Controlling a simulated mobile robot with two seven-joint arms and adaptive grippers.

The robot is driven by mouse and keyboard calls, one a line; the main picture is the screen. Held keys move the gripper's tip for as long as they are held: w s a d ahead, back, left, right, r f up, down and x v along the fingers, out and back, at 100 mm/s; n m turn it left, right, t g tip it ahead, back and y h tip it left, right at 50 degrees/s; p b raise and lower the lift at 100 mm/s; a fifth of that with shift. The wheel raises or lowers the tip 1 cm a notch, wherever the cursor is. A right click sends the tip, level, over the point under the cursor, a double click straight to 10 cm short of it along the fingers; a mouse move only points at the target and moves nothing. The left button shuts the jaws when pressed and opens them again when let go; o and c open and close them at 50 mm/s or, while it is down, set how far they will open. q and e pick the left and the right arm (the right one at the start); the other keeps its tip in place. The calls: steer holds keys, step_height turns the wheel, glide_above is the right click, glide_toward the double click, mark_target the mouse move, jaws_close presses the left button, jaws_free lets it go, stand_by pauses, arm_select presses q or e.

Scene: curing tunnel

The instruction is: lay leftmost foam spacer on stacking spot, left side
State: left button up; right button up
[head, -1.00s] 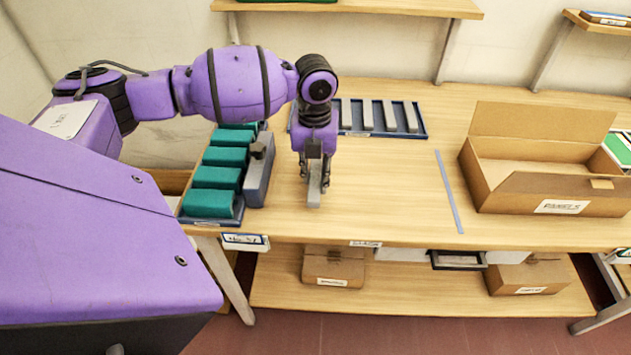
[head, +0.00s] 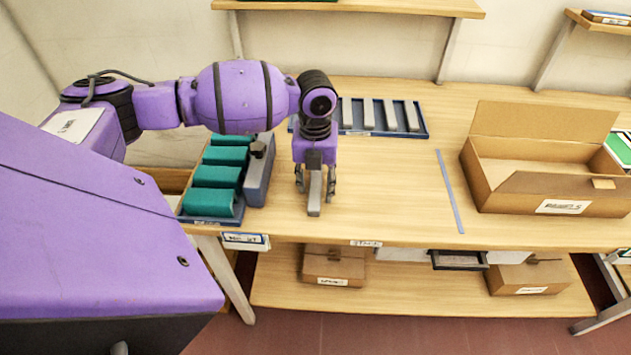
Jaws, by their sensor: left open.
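A grey foam spacer (head: 315,195) lies lengthwise near the front edge of the table, to the left of the label on that edge. My left gripper (head: 315,187) points down over it, with its fingers apart on either side of the spacer. The far end of the spacer is hidden under the gripper. I cannot tell whether any marking lies under it. More grey spacers (head: 368,114) stand in a row in a blue tray (head: 422,133) at the back. My arm hides the left part of that tray. My right gripper is out of view.
Left of the gripper, a blue tray (head: 215,221) holds several teal blocks, with a grey-blue block (head: 258,180) close by. A blue-grey strip (head: 449,190) lies on the table (head: 395,190). An open cardboard box (head: 545,190) stands right. The table between gripper and strip is clear.

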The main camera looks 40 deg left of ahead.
mark_target(315, 185)
arm_select(q)
step_height(315, 185, up, 12)
steer(key=shift+r, duration=0.2)
